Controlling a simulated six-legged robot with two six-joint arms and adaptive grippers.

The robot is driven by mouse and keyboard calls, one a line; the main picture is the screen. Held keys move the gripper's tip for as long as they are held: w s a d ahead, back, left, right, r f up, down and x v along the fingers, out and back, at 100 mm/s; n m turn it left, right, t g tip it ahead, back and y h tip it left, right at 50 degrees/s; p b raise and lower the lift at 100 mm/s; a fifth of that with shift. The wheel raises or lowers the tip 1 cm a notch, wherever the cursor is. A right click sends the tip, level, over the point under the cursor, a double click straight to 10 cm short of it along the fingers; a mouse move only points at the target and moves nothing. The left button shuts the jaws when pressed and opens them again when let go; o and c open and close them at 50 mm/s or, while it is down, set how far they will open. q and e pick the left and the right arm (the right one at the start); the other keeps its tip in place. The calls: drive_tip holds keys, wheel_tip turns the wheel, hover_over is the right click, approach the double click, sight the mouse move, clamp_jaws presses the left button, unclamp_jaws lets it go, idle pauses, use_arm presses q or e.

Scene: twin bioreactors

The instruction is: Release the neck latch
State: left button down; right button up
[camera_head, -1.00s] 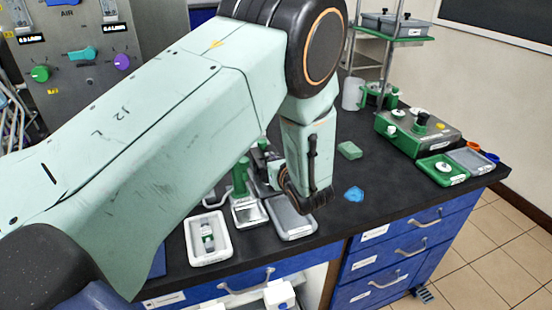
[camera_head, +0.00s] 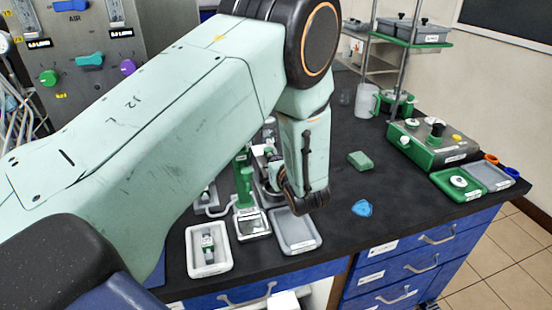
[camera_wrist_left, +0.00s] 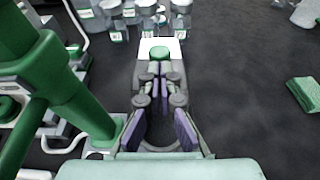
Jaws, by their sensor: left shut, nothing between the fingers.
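My left gripper (camera_wrist_left: 157,72) is shut and empty in the left wrist view, its fingertips together. Just beyond the tips is a white block with a round green cap (camera_wrist_left: 160,53); I cannot tell whether they touch. A thick green post (camera_wrist_left: 62,85) leans close on the left of the fingers. In the head view the green post (camera_head: 243,180) stands beside my left wrist, whose links partly hide the gripper and the hardware around it. I cannot clearly make out which part is the neck latch. My right gripper is not in view.
A grey tray (camera_head: 297,243) and a white tray (camera_head: 193,262) lie at the table's front edge. A green block (camera_head: 360,161) and a blue piece (camera_head: 362,208) lie to the right. Clear vessels (camera_wrist_left: 147,8) stand beyond the fingers. The dark tabletop right of the gripper is mostly clear.

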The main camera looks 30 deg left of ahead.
sight(268, 149)
use_arm(q)
drive_tip(key=b+x, duration=0.1)
drive_tip(key=x, duration=0.2)
drive_tip(key=b+x, duration=0.1)
drive_tip(key=shift+w+a+r+b, duration=0.25)
drive_tip(key=shift+a+b, duration=0.05)
drive_tip(key=shift+a, duration=0.05)
drive_tip(key=shift+w+a+r, duration=0.1)
drive_tip(key=shift+w+a, duration=0.1)
drive_tip(key=shift+a, duration=0.1)
drive_tip(key=shift+w+a, duration=0.25)
drive_tip(key=shift+a, duration=0.15)
drive_tip(key=shift+d, duration=0.1)
